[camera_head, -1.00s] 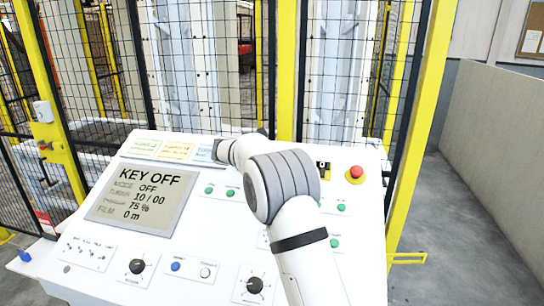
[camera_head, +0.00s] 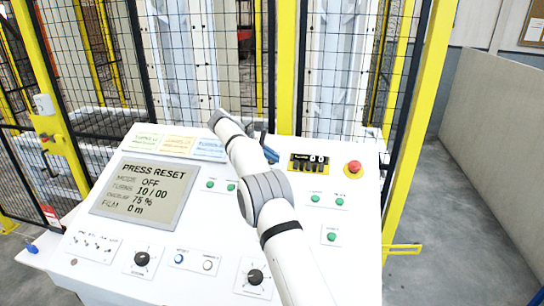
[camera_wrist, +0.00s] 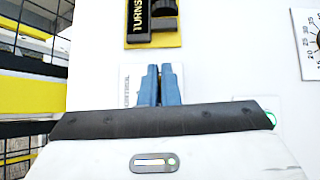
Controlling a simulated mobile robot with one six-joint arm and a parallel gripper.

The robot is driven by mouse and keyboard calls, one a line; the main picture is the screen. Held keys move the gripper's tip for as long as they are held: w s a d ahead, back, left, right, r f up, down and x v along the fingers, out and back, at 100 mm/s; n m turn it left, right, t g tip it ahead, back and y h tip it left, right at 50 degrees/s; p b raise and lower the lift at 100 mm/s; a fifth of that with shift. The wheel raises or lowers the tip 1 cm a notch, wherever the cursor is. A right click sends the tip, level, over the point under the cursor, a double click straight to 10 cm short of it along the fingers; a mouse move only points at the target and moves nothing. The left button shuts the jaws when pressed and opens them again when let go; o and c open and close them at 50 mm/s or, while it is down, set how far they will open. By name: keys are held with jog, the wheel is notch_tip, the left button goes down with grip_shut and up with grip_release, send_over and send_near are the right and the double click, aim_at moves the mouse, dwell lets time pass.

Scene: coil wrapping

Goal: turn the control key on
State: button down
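The control panel's display (camera_head: 140,188) reads PRESS RESET, with MODE OFF below it. My gripper (camera_head: 270,154) is at the back of the panel, partly behind my own arm, with its blue fingers showing. In the wrist view my gripper (camera_wrist: 159,82) has its two fingers close together, a narrow gap between them, over a small white plate (camera_wrist: 132,76) lettered CONTROL. The fingers appear shut on the control key, which they hide.
A black counter on a yellow plate (camera_head: 309,163) and a red emergency button (camera_head: 354,167) lie right of my gripper. Green buttons (camera_head: 331,237) and black knobs (camera_head: 255,277) sit nearer the front. A yellow-framed mesh fence (camera_head: 287,70) stands behind the panel.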

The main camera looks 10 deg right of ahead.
jog(key=shift+m+g, duration=0.3)
dwell(0.4)
jog(key=c, duration=2.1)
grip_release()
jog(key=o, duration=0.4)
